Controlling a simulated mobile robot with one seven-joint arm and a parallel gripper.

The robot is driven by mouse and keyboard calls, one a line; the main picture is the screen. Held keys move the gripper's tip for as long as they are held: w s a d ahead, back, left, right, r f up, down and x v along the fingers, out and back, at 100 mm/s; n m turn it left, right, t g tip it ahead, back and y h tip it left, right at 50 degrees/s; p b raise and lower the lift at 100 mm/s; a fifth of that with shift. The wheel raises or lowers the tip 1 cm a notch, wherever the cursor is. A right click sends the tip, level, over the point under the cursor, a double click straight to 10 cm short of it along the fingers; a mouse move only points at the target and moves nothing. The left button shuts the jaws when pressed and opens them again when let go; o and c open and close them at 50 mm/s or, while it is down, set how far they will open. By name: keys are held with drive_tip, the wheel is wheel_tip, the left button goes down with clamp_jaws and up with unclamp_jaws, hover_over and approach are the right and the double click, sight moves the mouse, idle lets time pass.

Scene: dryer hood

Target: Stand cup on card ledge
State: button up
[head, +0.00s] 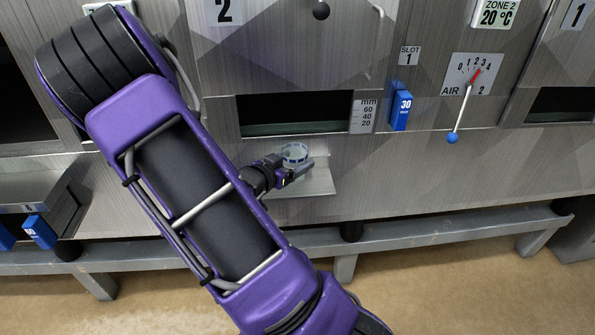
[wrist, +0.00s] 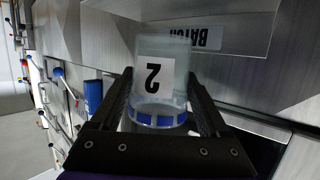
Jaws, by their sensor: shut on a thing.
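The cup (wrist: 162,80) is clear, with a white label reading 2 and a band of blue squares near its rim. My gripper (wrist: 160,108) is shut on it, with one finger on each side. In the head view the cup (head: 294,153) is at the front of the machine, over the card ledge (head: 318,180), a pale shelf below the dark slot. The cup looks upright, as its label and the BATCH label (wrist: 202,37) are both upside down in the wrist view. My gripper hides part of the ledge; whether the cup touches it I cannot tell.
A dark slot (head: 290,128) opens above the ledge. A blue block marked 30 (head: 401,106) is at slot 1, and an air lever with a blue knob (head: 452,138) hangs to the right. A frame rail (head: 420,232) runs below. The panel right of the ledge is clear.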

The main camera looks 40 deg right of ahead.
drive_tip(key=shift+w+d, duration=0.2)
drive_tip(key=shift+d, duration=0.5)
drive_tip(key=shift+f+b, duration=0.55)
drive_tip(key=shift+f, duration=1.2)
drive_tip(key=shift+f, duration=0.1)
drive_tip(key=shift+f, duration=0.15)
drive_tip(key=o, duration=1.2)
drive_tip(key=shift+r, duration=0.2)
